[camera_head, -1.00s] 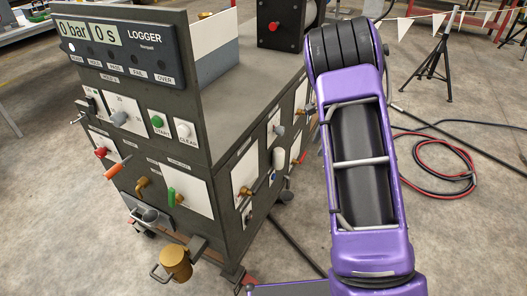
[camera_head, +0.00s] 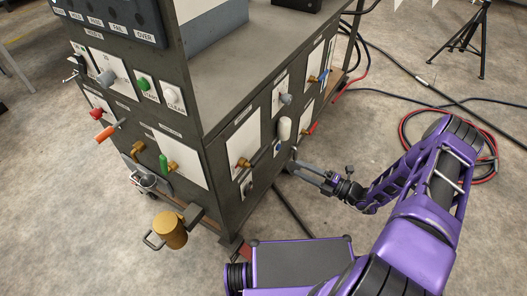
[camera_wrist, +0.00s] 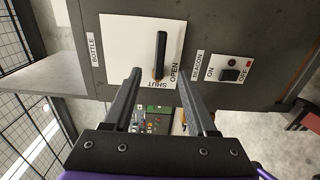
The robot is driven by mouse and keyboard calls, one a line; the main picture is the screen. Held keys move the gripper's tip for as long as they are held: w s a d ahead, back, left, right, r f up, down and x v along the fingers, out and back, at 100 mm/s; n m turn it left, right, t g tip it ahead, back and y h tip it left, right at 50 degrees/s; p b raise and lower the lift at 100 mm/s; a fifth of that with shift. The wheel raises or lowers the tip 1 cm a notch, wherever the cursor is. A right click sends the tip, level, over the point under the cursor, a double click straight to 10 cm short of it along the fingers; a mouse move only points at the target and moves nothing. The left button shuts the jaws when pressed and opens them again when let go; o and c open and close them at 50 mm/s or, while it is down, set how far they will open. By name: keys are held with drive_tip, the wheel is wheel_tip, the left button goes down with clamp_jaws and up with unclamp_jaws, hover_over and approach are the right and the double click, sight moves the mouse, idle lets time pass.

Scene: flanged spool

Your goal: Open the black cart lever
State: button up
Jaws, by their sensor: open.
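The black lever (camera_wrist: 162,50) is on a white plate (camera_wrist: 120,40) labelled OPEN, SHUT and BOTTLE on the cart's dark panel. In the wrist view it runs nearly straight up the picture, its lower end beside the SHUT label and the OPEN label to its right. My gripper (camera_wrist: 159,77) is open, with one finger on each side of the lever's lower end in the picture. I see no contact; the depth gap is unclear. In the head view my gripper (camera_head: 300,168) is low beside the cart's right side, and I cannot clearly pick out this lever there.
A BEACON switch (camera_wrist: 230,71) with ON and OFF sits right of the plate. In the head view the cart's side (camera_head: 225,150) carries other valves and knobs, including a red-handled one (camera_head: 313,128). Hoses (camera_head: 410,125) lie on the floor behind my arm.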

sight(265, 153)
drive_tip(key=x, duration=1.5)
drive_tip(key=shift+w+a+b, duration=0.1)
drive_tip(key=shift+a+b, duration=0.1)
drive_tip(key=shift+b, duration=0.2)
clamp_jaws()
idle(0.5)
